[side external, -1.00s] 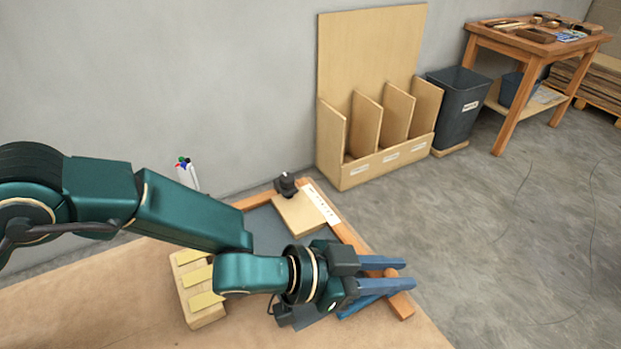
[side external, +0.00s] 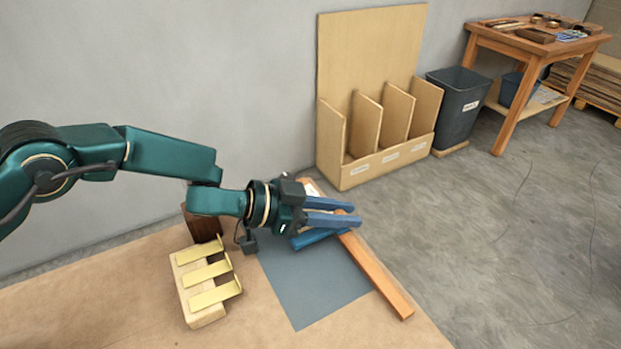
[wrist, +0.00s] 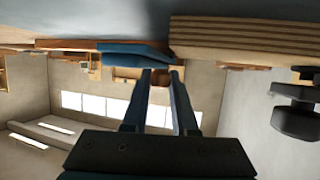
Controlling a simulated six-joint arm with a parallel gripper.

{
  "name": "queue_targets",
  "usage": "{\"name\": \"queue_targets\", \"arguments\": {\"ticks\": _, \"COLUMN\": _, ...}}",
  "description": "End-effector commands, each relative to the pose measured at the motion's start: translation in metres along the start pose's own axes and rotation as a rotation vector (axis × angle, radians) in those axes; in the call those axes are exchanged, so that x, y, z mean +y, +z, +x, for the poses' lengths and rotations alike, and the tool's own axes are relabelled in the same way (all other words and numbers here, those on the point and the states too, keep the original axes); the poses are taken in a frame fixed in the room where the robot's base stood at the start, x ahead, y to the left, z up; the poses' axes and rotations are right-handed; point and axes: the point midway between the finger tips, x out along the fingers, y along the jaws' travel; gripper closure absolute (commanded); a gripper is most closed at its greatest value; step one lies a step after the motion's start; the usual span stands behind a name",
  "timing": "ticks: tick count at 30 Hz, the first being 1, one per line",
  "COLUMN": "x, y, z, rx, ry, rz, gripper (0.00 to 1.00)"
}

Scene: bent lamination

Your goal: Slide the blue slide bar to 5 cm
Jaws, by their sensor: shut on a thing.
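In the wrist view the fingers (wrist: 162,74) reach up to the bar. The scale's marks and the 5 cm mark are hidden behind my gripper. A layered wooden block (wrist: 240,38) is to the right in the wrist view, beside a small gap from the bar.
A wooden block with yellow strips (side external: 205,290) stands left of the grey mat (side external: 320,290). A black knob (wrist: 300,108) is at the right of the wrist view. A wooden divider rack (side external: 375,150) stands behind. The mat's near part is clear.

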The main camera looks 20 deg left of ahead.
Motion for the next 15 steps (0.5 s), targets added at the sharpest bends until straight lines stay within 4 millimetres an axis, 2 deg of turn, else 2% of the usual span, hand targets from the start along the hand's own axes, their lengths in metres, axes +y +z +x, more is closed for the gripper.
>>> {"name": "queue_targets", "arguments": {"ticks": 3, "x": -0.0068, "y": -0.0008, "z": -0.0016, "rx": 0.002, "ry": -0.005, "rz": 0.001, "gripper": 1.0}}
{"name": "queue_targets", "arguments": {"ticks": 11, "x": -0.0064, "y": -0.0008, "z": -0.0017, "rx": 0.001, "ry": -0.003, "rz": 0.001, "gripper": 1.0}}
{"name": "queue_targets", "arguments": {"ticks": 12, "x": -0.0063, "y": -0.0008, "z": -0.0016, "rx": 0.001, "ry": -0.003, "rz": 0.001, "gripper": 0.66}}
{"name": "queue_targets", "arguments": {"ticks": 14, "x": -0.0062, "y": -0.0007, "z": -0.0016, "rx": 0.001, "ry": -0.003, "rz": 0.001, "gripper": 0.43}}
{"name": "queue_targets", "arguments": {"ticks": 15, "x": -0.0061, "y": -0.0006, "z": -0.0016, "rx": 0.001, "ry": -0.003, "rz": 0.001, "gripper": 0.43}}
